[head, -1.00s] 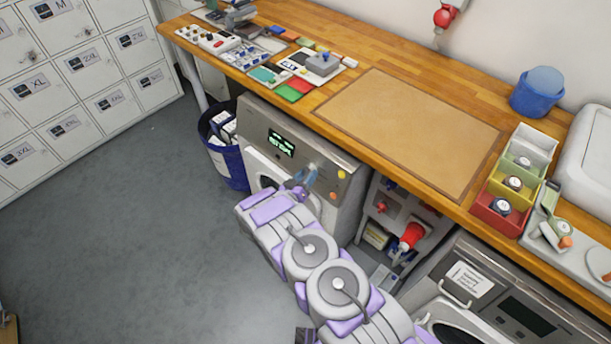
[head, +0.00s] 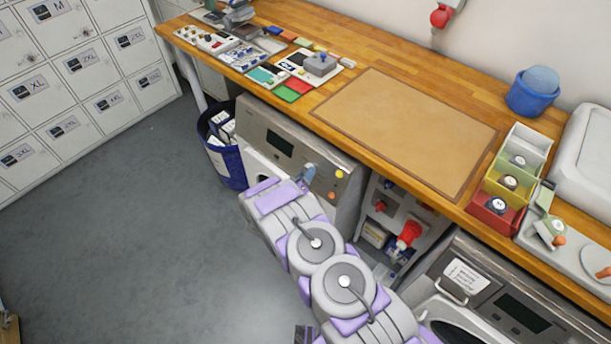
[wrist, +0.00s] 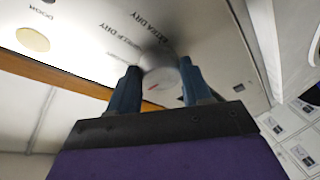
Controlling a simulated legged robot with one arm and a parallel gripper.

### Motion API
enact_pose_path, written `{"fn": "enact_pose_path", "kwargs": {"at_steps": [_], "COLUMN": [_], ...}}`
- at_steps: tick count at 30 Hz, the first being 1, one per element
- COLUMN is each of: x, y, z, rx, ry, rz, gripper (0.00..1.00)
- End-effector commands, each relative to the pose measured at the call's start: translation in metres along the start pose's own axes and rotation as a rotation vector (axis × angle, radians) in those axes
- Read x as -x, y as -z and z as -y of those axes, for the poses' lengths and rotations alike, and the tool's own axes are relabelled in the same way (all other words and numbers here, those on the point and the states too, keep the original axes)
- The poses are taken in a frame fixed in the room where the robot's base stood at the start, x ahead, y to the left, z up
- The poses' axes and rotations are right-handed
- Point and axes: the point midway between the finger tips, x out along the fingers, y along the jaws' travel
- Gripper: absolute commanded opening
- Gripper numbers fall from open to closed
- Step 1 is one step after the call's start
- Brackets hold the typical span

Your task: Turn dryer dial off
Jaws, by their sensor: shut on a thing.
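The dryer (head: 335,158) stands under the wooden counter, its grey front panel facing the room. Its display (head: 280,144) is dark and blank. My gripper (head: 308,176) is at the panel, right of the display. In the wrist view, the blue fingers of my gripper (wrist: 157,90) are on both sides of the round grey dial (wrist: 160,86), shut on it. The dial's face has a red mark. The printed words around it include "extra dry"; my fingers and the blur hide the setting that the mark points to.
A yellow button (head: 339,174) and an orange button (head: 332,195) are close to the right of my gripper. A blue bin (head: 228,165) stands left of the dryer. A shelf with a red plug (head: 409,234) is to the right. The floor at left is clear.

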Motion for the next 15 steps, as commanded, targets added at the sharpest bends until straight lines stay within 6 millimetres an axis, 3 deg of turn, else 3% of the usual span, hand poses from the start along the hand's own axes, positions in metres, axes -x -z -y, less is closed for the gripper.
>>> {"fn": "enact_pose_path", "kwargs": {"at_steps": [7, 8, 15], "x": [0.0017, 0.0017, 0.0013], "y": [0.0037, 0.0037, 0.0023], "z": [0.0033, 0.0033, 0.0016], "rx": [0.0, 0.0, -0.002], "ry": [0.008, 0.008, 0.004], "rz": [-0.008, -0.008, -0.005], "gripper": [0.18, 0.5, 0.73]}}
